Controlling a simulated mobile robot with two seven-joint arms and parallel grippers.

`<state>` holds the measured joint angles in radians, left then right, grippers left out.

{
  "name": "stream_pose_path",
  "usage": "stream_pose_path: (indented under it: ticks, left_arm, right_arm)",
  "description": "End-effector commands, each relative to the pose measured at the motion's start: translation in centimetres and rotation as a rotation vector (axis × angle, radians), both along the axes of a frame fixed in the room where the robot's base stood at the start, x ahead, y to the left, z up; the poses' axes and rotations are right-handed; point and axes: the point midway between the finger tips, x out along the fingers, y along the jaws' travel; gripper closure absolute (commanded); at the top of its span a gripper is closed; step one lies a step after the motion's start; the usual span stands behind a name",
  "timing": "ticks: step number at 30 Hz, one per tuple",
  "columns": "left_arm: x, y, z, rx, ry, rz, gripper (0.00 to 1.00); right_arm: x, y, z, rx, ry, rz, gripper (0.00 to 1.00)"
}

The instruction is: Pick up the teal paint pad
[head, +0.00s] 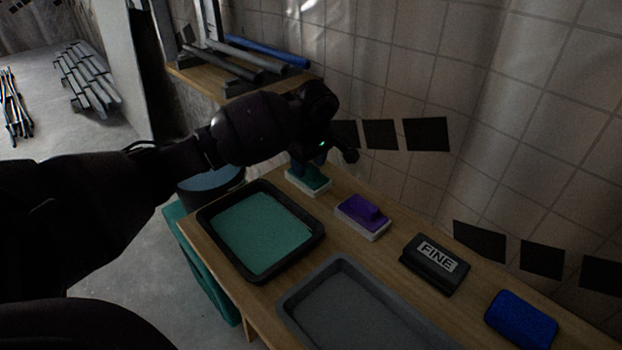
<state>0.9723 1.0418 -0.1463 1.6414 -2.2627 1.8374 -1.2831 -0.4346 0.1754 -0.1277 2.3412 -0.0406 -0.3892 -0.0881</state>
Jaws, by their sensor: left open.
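The teal paint pad (309,181) is a small block with a teal top and a white base. It lies at the far end of the wooden table, against the tiled wall side. My left gripper (318,160) is above the pad, with its fingers pointing down at the pad's raised handle. The fingers are dark and partly hide the handle, so I cannot tell whether they touch it. The jaws are open. My right gripper is not in view.
A black tray of teal paint (262,233) is left of the pads. A purple pad (363,215), a black FINE block (435,263) and a blue block (521,320) line the wall side. An empty grey tray (352,312) is in front. Pipes (268,51) lie beyond.

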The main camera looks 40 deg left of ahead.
Motion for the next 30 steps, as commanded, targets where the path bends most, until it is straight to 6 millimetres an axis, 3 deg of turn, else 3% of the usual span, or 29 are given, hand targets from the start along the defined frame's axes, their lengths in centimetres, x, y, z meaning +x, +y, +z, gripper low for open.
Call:
stream_pose_path:
  ticks: [3, 11, 22, 30]
  left_arm:
    - [-0.02, 0.17, -1.08, -0.001, 0.001, 0.000, 0.45]
    - [0.04, 0.23, -0.93, 0.001, -0.004, -0.001, 0.45]
    - [0.04, 0.21, -0.95, 0.001, -0.003, 0.000, 0.98]
    - [0.06, 0.23, -0.72, 0.001, -0.004, -0.001, 0.99]
  right_arm:
    - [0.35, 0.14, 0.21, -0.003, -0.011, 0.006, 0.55]
    - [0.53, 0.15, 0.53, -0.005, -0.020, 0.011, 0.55]
    - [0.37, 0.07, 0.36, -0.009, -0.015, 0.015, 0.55]
    - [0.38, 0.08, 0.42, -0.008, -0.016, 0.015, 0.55]
